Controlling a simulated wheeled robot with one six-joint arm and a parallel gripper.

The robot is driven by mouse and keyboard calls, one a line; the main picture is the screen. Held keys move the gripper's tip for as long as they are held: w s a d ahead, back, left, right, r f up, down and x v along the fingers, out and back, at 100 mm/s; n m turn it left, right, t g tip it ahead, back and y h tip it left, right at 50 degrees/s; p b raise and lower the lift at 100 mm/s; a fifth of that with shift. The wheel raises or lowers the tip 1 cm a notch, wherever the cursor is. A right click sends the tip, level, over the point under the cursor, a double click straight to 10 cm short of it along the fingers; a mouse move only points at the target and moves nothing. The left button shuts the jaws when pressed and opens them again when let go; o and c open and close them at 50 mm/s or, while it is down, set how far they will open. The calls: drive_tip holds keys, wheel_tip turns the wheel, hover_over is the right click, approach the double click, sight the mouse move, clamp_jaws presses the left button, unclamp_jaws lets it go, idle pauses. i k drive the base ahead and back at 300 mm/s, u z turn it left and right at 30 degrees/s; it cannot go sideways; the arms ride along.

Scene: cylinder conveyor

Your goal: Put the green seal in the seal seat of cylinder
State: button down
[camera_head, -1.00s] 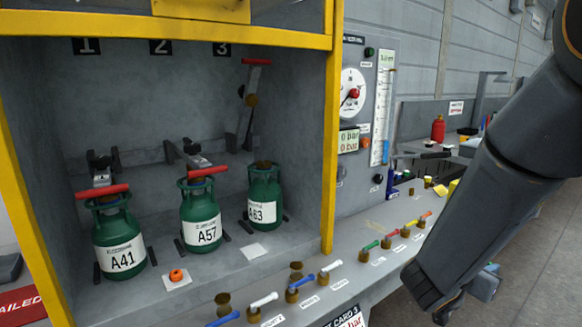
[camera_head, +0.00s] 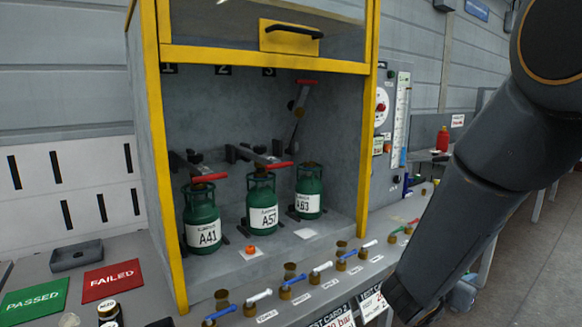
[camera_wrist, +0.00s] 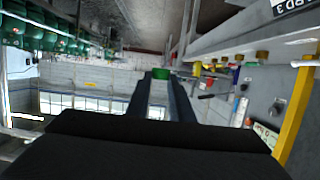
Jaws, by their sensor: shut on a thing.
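My gripper (camera_wrist: 160,95) shows in the wrist view, its two dark fingers closed on a small green piece, the green seal (camera_wrist: 160,74), at their tips. In the head view my arm fills the right side, and I cannot make out the seal there. Three green cylinders stand in the yellow-framed cabinet: A41 (camera_head: 202,214), A57 (camera_head: 261,199) and A63 (camera_head: 308,187). Red-handled clamps lie over A41 and A57. The clamp (camera_head: 299,100) at A63 is raised, leaving its brownish top uncovered. The seal seats are too small to tell. My gripper is apart from the cylinders.
An orange seal (camera_head: 251,249) sits on a white card between A41 and A57. A bare white card (camera_head: 305,235) lies before A63. The cabinet's yellow post (camera_head: 368,130) stands between my arm and the cylinders.

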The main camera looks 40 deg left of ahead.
sight(310, 164)
drive_tip(key=u, duration=0.7)
drive_tip(key=i, duration=0.3)
